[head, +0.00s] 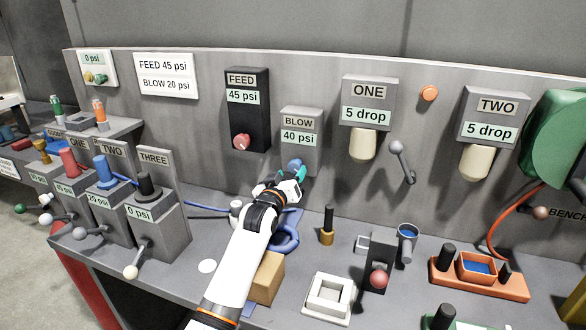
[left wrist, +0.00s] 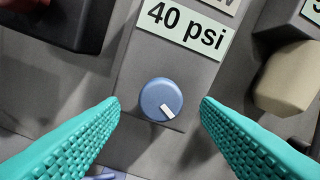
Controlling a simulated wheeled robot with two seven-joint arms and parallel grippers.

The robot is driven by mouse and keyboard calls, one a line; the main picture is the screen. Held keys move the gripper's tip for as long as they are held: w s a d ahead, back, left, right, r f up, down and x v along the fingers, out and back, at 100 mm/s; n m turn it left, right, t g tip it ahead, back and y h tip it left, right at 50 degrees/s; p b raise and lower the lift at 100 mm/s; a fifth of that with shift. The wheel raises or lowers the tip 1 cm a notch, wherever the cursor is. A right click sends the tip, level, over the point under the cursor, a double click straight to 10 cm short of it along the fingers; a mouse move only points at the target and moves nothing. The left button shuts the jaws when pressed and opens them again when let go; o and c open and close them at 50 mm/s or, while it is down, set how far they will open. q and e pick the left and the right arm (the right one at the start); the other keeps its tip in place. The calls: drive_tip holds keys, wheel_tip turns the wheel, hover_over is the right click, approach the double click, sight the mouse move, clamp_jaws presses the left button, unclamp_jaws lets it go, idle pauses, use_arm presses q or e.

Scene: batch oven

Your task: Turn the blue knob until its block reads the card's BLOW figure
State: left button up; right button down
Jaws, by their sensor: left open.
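The blue knob (left wrist: 160,100) sits on the front of the grey BLOW block (head: 301,128), with a white pointer mark aimed down and right. The block's display reads 40 psi (left wrist: 182,28). The white card (head: 166,76) at the upper left reads FEED 45 psi and BLOW 20 psi. My left gripper (head: 292,180) is in front of the knob, which partly shows past it in the head view. In the left wrist view its teal fingers are spread wide, one on each side of the knob and apart from it. My right gripper is not in view.
The black FEED block (head: 247,108) with a red knob (head: 241,142) reads 45 psi and stands left of the BLOW block. The ONE dispenser (head: 369,103) and a grey lever (head: 400,157) are to the right.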

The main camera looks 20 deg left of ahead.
sight(296, 166)
use_arm(q)
drive_tip(key=shift+w+r, duration=0.1)
drive_tip(key=shift+w, duration=1.35)
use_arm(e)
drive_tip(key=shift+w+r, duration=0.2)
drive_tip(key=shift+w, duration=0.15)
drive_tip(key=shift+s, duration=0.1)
use_arm(q)
drive_tip(key=c, duration=1)
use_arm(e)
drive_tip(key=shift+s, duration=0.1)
use_arm(q)
drive_tip(key=shift+d+n, duration=0.1)
drive_tip(key=shift+n, duration=0.2)
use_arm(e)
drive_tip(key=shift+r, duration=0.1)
use_arm(q)
drive_tip(key=n+p, duration=0.1)
drive_tip(key=n, duration=0.4)
drive_tip(key=shift+p, duration=0.4)
drive_tip(key=n+p, duration=0.1)
drive_tip(key=n, duration=0.5)
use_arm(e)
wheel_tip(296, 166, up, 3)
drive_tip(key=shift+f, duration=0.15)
